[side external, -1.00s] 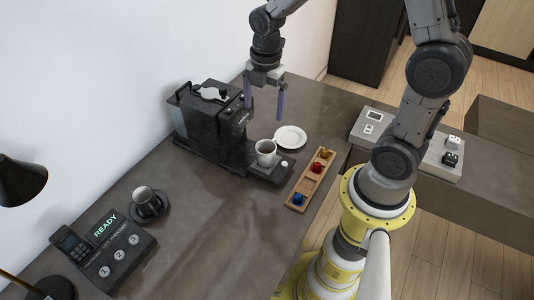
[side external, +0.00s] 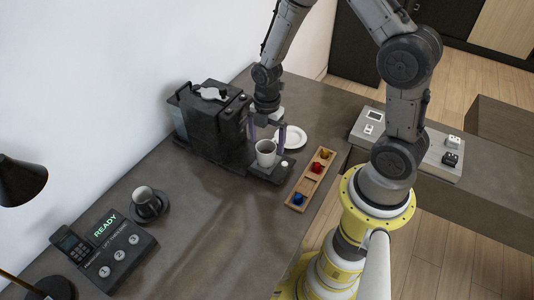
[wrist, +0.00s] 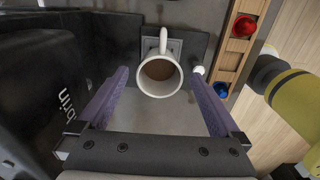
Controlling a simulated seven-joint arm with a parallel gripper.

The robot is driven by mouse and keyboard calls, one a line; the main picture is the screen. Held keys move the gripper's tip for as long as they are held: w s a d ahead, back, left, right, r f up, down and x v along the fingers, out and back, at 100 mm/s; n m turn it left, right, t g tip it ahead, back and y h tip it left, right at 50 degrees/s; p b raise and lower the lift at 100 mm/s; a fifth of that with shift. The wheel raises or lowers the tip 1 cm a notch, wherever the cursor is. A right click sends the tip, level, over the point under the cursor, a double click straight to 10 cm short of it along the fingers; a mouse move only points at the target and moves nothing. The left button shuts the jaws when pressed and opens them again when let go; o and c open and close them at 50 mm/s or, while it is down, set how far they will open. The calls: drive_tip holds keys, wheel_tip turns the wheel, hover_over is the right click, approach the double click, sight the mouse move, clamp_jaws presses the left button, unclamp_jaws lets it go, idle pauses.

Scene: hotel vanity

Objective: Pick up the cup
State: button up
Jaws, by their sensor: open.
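A white cup (side external: 265,152) with brown liquid stands upright on the drip tray of the black coffee machine (side external: 213,122). In the wrist view the cup (wrist: 160,75) lies ahead of my fingers, its handle pointing to the top of the picture. My gripper (side external: 266,138) is low beside the machine, just behind the cup in the side view. In the wrist view my gripper (wrist: 161,98) is open, with one purple finger on each side and the cup in line with the gap. I cannot tell whether the fingers reach around it.
A white plate (side external: 292,137) lies behind the cup. A wooden tray (side external: 312,180) with red, yellow and blue pieces is to the right. The machine body stands close on the left of my gripper. A control panel (side external: 112,249) is at the front left; the middle counter is clear.

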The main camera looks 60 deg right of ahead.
sight(269, 151)
drive_tip(key=shift+f, duration=1.45)
drive_tip(key=shift+c, duration=0.3)
drive_tip(key=c, duration=1.4)
